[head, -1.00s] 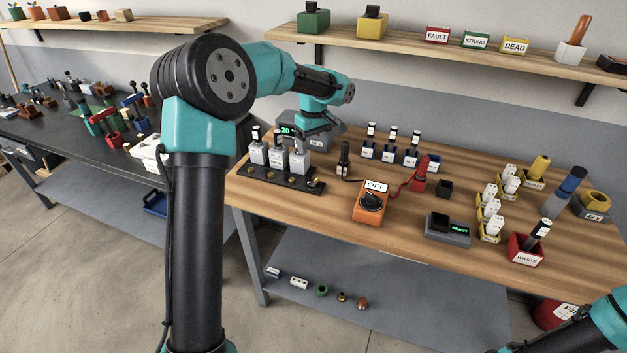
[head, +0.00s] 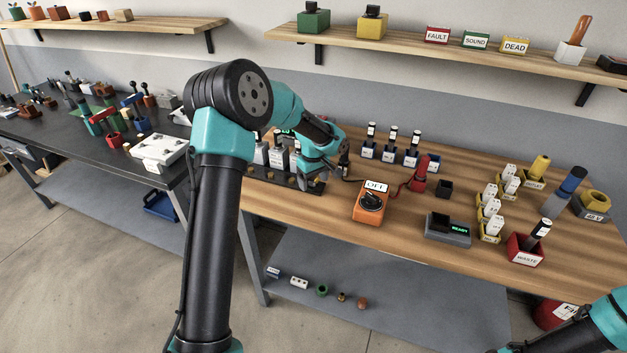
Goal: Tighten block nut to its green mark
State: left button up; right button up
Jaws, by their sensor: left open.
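The block (head: 258,174) is a low black base on the left of the wooden bench, with grey-white units (head: 278,157) standing on it and small brass knobs along its front. My left gripper (head: 316,182) is over the block's right end, pointing down, and is open. It hides the right-hand part of the block, so I cannot tell whether it touches anything there. A nut and a green mark on it cannot be made out at this size. Only part of my right arm shows at the lower right corner, and its gripper is outside the picture.
An orange switch box (head: 369,205) reading OFF stands right of the block, with a red probe (head: 420,174) beyond it. A dark READY box (head: 448,229), white pieces in yellow holders and a red WASTE bin (head: 525,249) are farther right.

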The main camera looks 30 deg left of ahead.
pick_arm(q)
jog(key=shift+f, duration=0.1)
jog(key=c, duration=0.9)
jog(key=shift+c, duration=0.2)
